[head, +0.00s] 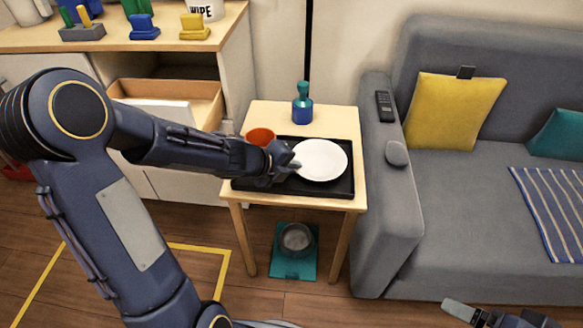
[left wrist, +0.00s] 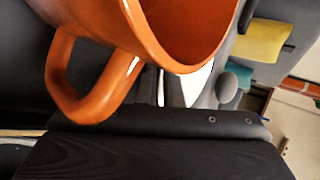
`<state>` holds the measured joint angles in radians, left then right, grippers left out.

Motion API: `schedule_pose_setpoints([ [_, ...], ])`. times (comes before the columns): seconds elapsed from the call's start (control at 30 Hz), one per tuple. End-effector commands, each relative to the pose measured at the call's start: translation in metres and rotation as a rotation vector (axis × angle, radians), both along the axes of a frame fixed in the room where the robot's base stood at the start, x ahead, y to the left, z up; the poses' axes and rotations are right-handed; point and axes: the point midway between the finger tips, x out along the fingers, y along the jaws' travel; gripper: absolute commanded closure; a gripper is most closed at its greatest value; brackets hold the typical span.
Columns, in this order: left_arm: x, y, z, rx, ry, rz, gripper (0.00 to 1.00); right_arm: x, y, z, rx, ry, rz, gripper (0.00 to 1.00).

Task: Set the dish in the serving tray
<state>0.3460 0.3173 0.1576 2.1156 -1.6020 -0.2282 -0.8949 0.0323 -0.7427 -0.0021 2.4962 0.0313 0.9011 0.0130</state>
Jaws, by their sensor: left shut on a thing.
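A white dish (head: 320,160) is over the right part of the black serving tray (head: 262,187) on the small wooden table. I cannot tell whether it rests on the tray or is held just above it. My left gripper (head: 292,167) is shut on the dish's left rim. In the left wrist view a strip of the white dish (left wrist: 198,86) shows behind the mug. An orange mug (head: 260,136) stands at the tray's back left; it fills the top of the left wrist view (left wrist: 98,50). My right gripper (head: 462,311) is low at the right; its jaw state is unclear.
A blue-and-teal object (head: 302,108) stands at the table's back. The sofa arm (head: 385,215) rises close to the table's right, with a remote (head: 384,105) on it. A grey bowl (head: 296,238) sits on a teal mat (head: 294,268) under the table. An open drawer (head: 170,100) is at the left.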

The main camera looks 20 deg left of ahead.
Motion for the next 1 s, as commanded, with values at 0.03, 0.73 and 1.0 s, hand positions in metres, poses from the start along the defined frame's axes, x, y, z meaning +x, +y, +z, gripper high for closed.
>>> schedule_pose_setpoints([
  [0.03, 0.0, 0.0, -0.002, -0.001, -0.001, 0.0, 1.0, 0.0, 0.0, -0.002, 0.0, 0.0, 0.0, 0.06],
  [0.73, -0.028, 0.017, 0.035, 0.001, 0.0, 0.003, 0.84, 0.0, 0.0, 0.033, 0.0, 0.0, 0.0, 0.06],
  [1.0, -0.065, 0.037, 0.068, 0.0, -0.001, 0.004, 0.84, 0.0, 0.0, 0.066, 0.0, 0.0, 0.0, 0.06],
])
